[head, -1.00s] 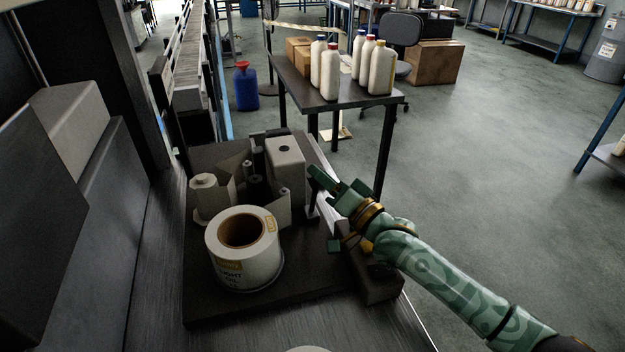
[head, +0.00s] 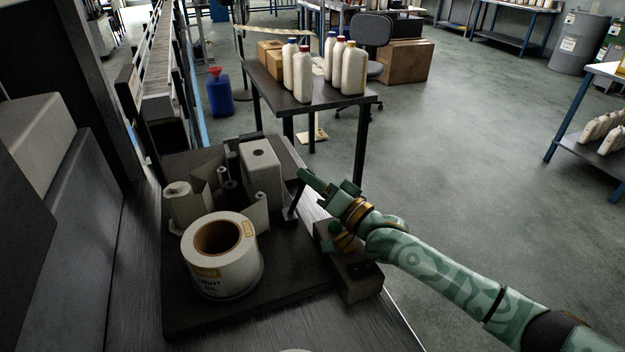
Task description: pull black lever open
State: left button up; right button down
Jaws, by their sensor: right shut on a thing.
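The black lever (head: 295,202) is a short dark bar at the right side of the labelling machine (head: 180,318), beside its grey box-shaped housing. My right gripper (head: 305,178), green with gold rings, reaches in from the right and is shut on the lever at its upper end. The fingers hide part of the lever, so its exact angle is hard to tell. A large white label roll (head: 215,280) marked "LIGHT OIL" sits on the machine's plate, left of the gripper. My left gripper is not in view.
A dark block (head: 358,278) lies under my right wrist at the machine's edge. Behind stands a small table (head: 300,103) with several white bottles and cardboard boxes. A conveyor (head: 160,60) runs at the back left. The floor to the right is open.

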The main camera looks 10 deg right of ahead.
jog(key=c, duration=1.1)
grip_release()
jog(key=shift+f, duration=0.6)
jog(key=shift+c, duration=0.2)
jog(key=shift+r, duration=0.15)
jog(key=shift+a+r, duration=0.1)
jog(key=shift+r, duration=0.25)
notch_tip(320, 180, up, 3)
jog(key=shift+r+p, duration=0.1)
jog(key=shift+p, duration=0.9)
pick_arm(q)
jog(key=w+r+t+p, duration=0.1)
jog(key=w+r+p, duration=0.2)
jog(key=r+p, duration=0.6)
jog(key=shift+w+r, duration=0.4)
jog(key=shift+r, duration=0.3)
pick_arm(e)
jog(key=s+a+r, duration=0.2)
jog(key=s+r, duration=0.7)
jog(key=s, duration=0.4)
jog(key=shift+s, duration=0.4)
